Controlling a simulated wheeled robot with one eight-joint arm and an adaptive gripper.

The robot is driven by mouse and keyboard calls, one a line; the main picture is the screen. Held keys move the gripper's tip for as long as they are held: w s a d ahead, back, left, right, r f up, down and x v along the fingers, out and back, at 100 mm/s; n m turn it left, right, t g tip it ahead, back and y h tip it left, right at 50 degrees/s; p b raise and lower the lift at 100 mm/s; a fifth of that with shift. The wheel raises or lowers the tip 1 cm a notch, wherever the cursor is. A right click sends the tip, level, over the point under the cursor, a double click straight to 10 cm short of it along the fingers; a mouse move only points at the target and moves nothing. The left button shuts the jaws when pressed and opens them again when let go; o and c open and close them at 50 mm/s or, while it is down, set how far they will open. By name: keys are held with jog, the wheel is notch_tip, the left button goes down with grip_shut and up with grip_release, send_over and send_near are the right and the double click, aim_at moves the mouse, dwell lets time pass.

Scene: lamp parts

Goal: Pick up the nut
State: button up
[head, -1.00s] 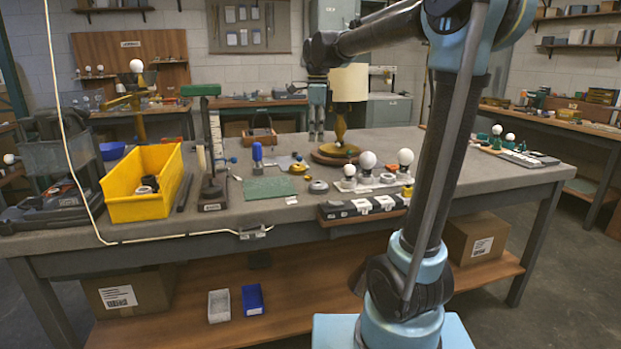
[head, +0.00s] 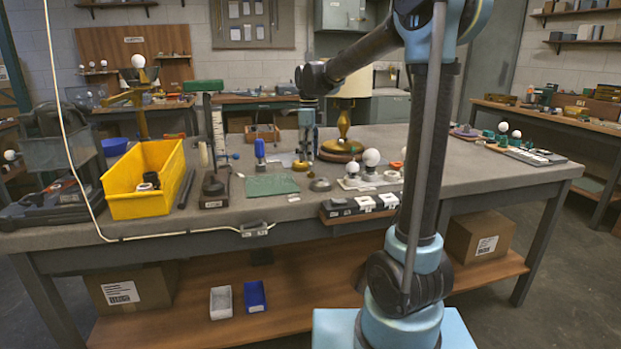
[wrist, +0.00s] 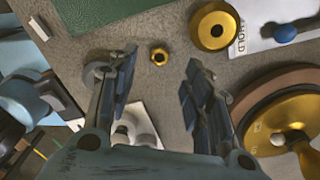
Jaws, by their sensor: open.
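My gripper (wrist: 162,70) is open and empty, with one finger on either side of the nut in that view. The nut appears between the fingertips, near their far ends; I cannot tell the exact height above it. In the head view my gripper (head: 307,160) hangs pointing down over the bench, just left of the lamp. I cannot pick out the nut clearly in the head view.
A larger gold disc (wrist: 214,30) lies near the right finger. The round lamp base (wrist: 278,122) is close on the right. A grey ring (head: 320,184), a green mat (head: 271,185) and white bulbs (head: 371,157) stand nearby. A yellow bin (head: 122,195) stands farther left.

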aim_at(311, 175)
jog(key=shift+w+d+f, duration=0.1)
jog(key=shift+d+f, duration=0.05)
jog(key=shift+f, duration=3.4)
jog(key=c, duration=1)
